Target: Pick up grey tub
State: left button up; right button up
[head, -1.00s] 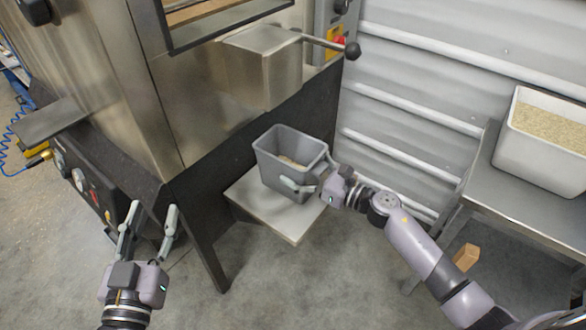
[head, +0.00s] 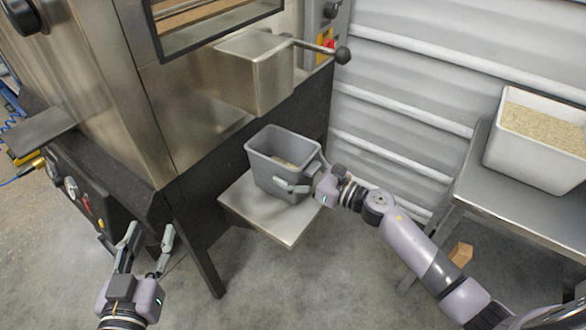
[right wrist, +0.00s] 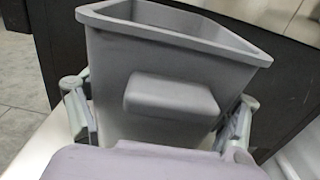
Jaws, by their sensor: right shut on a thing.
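The grey tub (head: 272,178) stands upright on a small pale shelf (head: 292,229) below the steel hopper's outlet in the head view. A little pale substrate shows inside it. My right gripper (head: 300,176) is shut on the tub, with its fingers along the tub's two sides. In the right wrist view the tub (right wrist: 150,65) fills the middle, and its grey block-like handle (right wrist: 172,98) sits between the fingers of my right gripper (right wrist: 160,118). My left gripper (head: 148,240) is open and empty at the lower left, in front of the machine and away from the tub.
The steel hopper (head: 195,90) has an outlet box (head: 255,75) and a lever with a black knob (head: 343,55) above the tub. A white bin of substrate (head: 535,150) stands on a steel table (head: 500,205) at the right. A small brown block (head: 460,254) lies beneath it.

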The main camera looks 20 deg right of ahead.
pick_arm(q)
jog(key=s+a+f+g+y+p, duration=0.1)
jog(key=s+a+f+g+p, duration=0.1)
jog(key=s+f+g, duration=0.3)
jog(key=s+a+f+g+y+p, duration=0.2)
jog(key=s+a+f+g, duration=0.1)
jog(key=s+f+g, duration=0.3)
jog(key=shift+s+a+f+n, duration=0.3)
jog(key=shift+s+f, duration=1)
jog(key=shift+f, duration=0.05)
pick_arm(e)
jog(key=shift+r, duration=4.55)
